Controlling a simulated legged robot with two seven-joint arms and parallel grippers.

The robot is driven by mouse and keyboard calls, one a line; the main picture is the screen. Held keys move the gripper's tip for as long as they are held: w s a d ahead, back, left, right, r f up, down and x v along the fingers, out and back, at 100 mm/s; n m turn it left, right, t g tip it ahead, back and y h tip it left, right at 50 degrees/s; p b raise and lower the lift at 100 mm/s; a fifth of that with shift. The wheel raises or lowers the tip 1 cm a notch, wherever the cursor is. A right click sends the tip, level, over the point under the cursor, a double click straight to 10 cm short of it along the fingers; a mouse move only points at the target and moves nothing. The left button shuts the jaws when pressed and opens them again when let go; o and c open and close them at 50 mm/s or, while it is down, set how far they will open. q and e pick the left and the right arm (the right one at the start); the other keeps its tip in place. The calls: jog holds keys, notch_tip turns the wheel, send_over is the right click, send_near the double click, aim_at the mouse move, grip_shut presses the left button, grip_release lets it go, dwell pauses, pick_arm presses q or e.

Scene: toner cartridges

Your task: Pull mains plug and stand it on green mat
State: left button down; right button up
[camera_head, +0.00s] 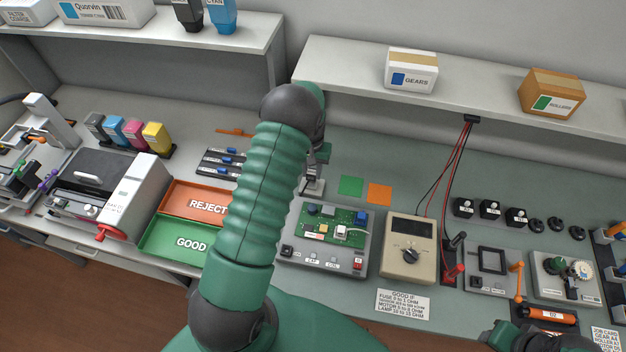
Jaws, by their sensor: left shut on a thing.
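The green mat (351,186) is a small flat square on the bench, right of my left gripper and beside an orange square (380,194). My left gripper (317,172) points down behind my green forearm, at a small pale grey block (313,187) on the bench. It is shut on what seems to be the mains plug, which is mostly hidden, so I cannot tell whether it is in or out of its socket. The green mat is bare. My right gripper (500,337) is partly in view at the bottom right edge, and its fingers are unclear.
A circuit board fixture (325,262) stands in front of the mats, with a beige meter (409,250) to its right. REJECT (193,203) and GOOD (180,241) trays lie left. A shelf (470,90) overhangs the back. Cables hang right of the orange square.

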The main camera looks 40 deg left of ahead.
aim_at(312, 173)
pick_arm(q)
jog(key=shift+r+p, duration=0.6)
jog(key=shift+r, duration=0.3)
jog(key=shift+r+p, duration=1.35)
jog(key=shift+r, duration=0.65)
jog(key=shift+f, duration=0.1)
